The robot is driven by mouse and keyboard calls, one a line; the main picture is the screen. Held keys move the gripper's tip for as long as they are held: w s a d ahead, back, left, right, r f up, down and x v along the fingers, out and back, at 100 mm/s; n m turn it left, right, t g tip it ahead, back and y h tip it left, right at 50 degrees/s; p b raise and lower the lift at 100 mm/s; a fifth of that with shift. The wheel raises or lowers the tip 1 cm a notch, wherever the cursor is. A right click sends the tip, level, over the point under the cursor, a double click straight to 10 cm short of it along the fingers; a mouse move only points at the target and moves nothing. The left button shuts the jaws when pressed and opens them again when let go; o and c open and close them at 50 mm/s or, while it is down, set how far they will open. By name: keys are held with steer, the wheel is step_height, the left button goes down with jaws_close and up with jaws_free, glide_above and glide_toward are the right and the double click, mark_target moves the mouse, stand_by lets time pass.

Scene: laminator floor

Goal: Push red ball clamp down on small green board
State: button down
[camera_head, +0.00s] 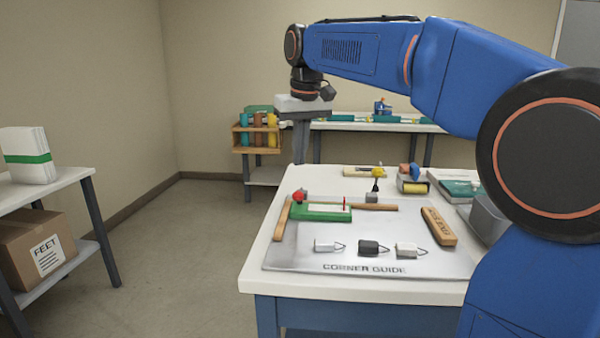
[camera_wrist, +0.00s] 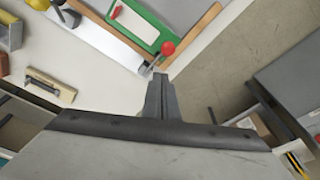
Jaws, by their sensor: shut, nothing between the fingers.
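The red ball (camera_head: 298,196) of the clamp stands at the back left corner of the small green board (camera_head: 318,215) in the head view. In the wrist view the red ball (camera_wrist: 168,47) sits on a short metal stem, just beyond my fingertips, with the green board (camera_wrist: 151,41) behind it. Whether the clamp arm is raised or down is hard to tell. A pale piece (camera_wrist: 130,22) lies on the board. My gripper (camera_head: 300,160) is shut and empty, pointing down above and behind the corner; its fingertips also show in the wrist view (camera_wrist: 160,80), apart from the ball.
Wooden strips (camera_head: 375,207) frame the board on the grey guide plate (camera_head: 300,250). Several small clips, a wooden block (camera_head: 438,227) and other tools lie on the table. Floor is open at left.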

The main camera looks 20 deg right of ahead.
step_height(320, 180, up, 5)
steer(key=shift+f, duration=0.2)
stand_by(0.5)
steer(key=shift+s, duration=0.1)
